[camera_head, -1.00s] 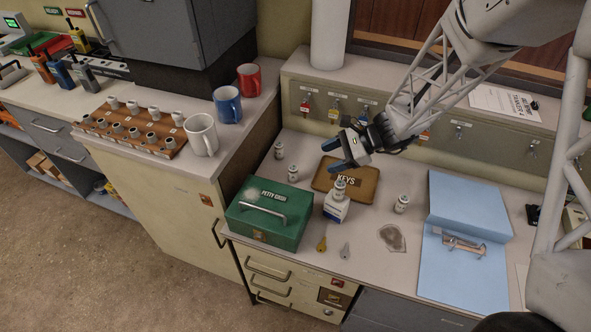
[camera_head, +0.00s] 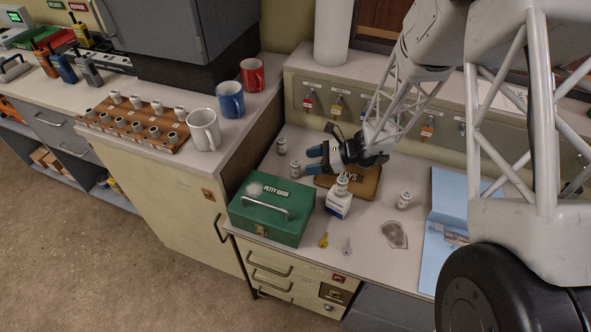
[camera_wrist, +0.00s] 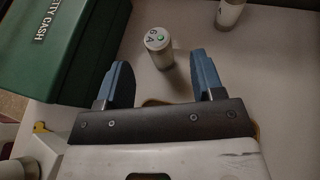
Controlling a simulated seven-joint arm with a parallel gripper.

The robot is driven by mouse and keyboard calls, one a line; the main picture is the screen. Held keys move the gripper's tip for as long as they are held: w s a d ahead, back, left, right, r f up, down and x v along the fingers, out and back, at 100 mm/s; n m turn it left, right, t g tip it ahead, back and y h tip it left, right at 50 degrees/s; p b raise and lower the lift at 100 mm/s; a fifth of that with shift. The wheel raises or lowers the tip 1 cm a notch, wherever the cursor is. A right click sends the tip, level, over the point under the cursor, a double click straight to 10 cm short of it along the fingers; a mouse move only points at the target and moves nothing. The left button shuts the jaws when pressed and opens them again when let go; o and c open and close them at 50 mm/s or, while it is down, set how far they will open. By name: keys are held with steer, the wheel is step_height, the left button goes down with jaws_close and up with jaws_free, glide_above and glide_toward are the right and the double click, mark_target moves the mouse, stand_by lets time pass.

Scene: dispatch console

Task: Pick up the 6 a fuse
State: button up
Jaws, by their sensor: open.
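A pale cylindrical fuse (camera_wrist: 158,48) stands upright on the desk. Its top has a green dot and marking that looks like "6 A". The same fuse appears in the head view (camera_head: 295,169), right behind the green cash box. My gripper (camera_wrist: 160,68) is open, its two blue fingers apart and pointing at this fuse. In the wrist view the fuse shows between and just beyond the fingertips, with nothing held. In the head view my gripper (camera_head: 314,161) is just right of the fuse. Another fuse (camera_head: 281,146) stands farther back; it also shows in the wrist view (camera_wrist: 229,13).
The green petty cash box (camera_head: 262,226) is close in front of the fuse. A brown key tray (camera_head: 367,187) lies partly under my gripper. A fuse (camera_head: 342,182) sits on a small white box (camera_head: 338,205). Another fuse (camera_head: 404,200) stands right. Keys lie in front.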

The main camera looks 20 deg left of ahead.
steer(key=shift+a, duration=0.1)
steer(key=shift+x, duration=1.2)
steer(key=shift+f+x, duration=0.2)
steer(key=shift+x, duration=2.45)
steer(key=shift+s, duration=0.1)
steer(key=c, duration=1)
steer(key=shift+r, duration=0.2)
step_height(320, 180, up, 10)
